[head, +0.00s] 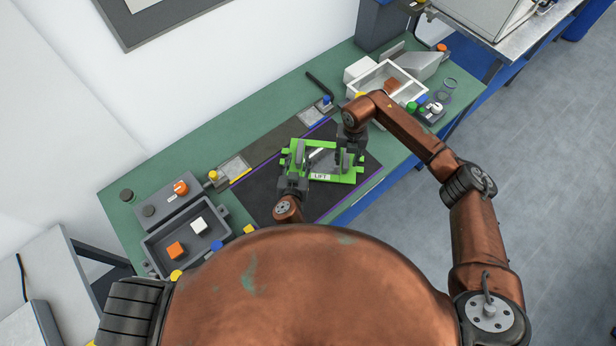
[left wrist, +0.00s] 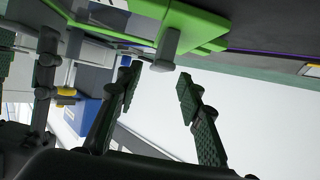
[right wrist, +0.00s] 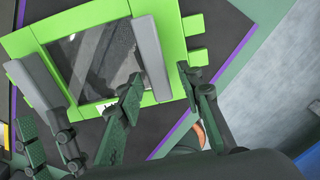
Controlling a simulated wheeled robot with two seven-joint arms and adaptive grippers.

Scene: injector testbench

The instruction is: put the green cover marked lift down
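The green cover (head: 326,178) is a bright green frame with a dark window, grey handles and a white LIFT label. In the head view it is at the black mat, and I cannot tell whether it touches it. My left gripper (head: 293,178) is at its left end; in the left wrist view its fingers (left wrist: 158,85) are apart, with a grey handle end (left wrist: 163,60) beyond the gap. My right gripper (head: 349,147) is at its right end; in the right wrist view its fingers (right wrist: 160,88) are apart near a grey handle (right wrist: 149,52). Neither clearly grips.
The black mat (head: 262,196) with purple edges lies on the green bench. A grey tray (head: 158,255) with orange and white blocks stands left. A white bin (head: 413,92) and a flask (head: 447,88) stand at the right. A black bent rod (head: 319,84) lies behind.

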